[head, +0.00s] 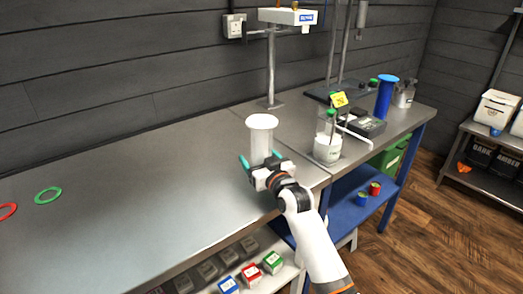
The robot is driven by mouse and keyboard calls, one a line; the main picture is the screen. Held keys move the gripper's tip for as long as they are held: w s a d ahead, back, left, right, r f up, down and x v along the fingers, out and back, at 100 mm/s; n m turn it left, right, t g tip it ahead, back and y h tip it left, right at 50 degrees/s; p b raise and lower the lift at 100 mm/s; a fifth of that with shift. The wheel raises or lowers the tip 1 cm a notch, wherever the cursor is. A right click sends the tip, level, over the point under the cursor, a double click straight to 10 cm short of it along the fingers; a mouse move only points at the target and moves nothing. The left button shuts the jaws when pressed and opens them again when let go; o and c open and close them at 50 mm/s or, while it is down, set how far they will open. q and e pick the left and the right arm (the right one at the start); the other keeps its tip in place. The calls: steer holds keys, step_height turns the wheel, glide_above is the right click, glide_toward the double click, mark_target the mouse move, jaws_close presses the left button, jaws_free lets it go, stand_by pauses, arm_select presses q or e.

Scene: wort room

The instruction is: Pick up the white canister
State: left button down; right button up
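The white canister (262,142) stands upright on the grey steel bench, with a wide round top and a narrower body. My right gripper (261,160) is at its near side, low by its base. Its teal-tipped fingers are spread wider than the body, one to the left and one to the right. The gripper hides the canister's lower part, and I cannot tell whether a finger touches it. My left gripper is not in view.
A white beaker (327,150) stands to the right, near a dark device (362,123) and a blue cylinder (385,98). A metal stand (271,75) rises behind. Green (48,195) and red rings lie at left. The bench's left half is mostly clear.

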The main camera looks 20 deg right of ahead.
steer(key=shift+r, duration=0.1)
steer(key=c, duration=1.2)
steer(key=shift+w, duration=0.1)
steer(key=shift+c, duration=0.2)
